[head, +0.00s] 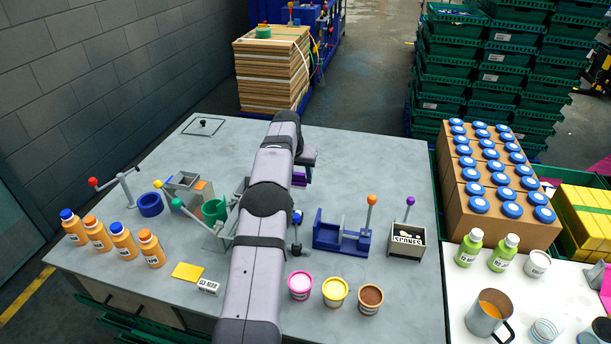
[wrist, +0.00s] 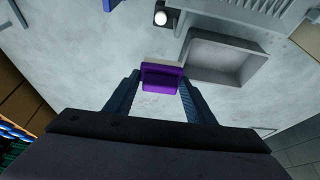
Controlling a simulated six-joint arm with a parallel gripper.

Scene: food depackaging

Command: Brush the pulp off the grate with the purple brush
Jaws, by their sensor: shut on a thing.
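The purple brush (wrist: 161,76) is between the two fingers of my gripper (wrist: 160,84) in the wrist view. The gripper is shut on it. In the head view purple parts of the brush (head: 299,179) show under the end of my arm. A ribbed grey metal part, which looks like the grate (wrist: 245,14), is at the top right of the wrist view, apart from the brush. My arm hides most of that area in the head view. I cannot make out any pulp.
A shallow grey tray (wrist: 226,58) lies just right of the brush in the wrist view. In the head view a blue fixture (head: 340,239), a grey "SCONES" box (head: 405,246) and several open tubs stand right of my arm. The bench's back right is clear.

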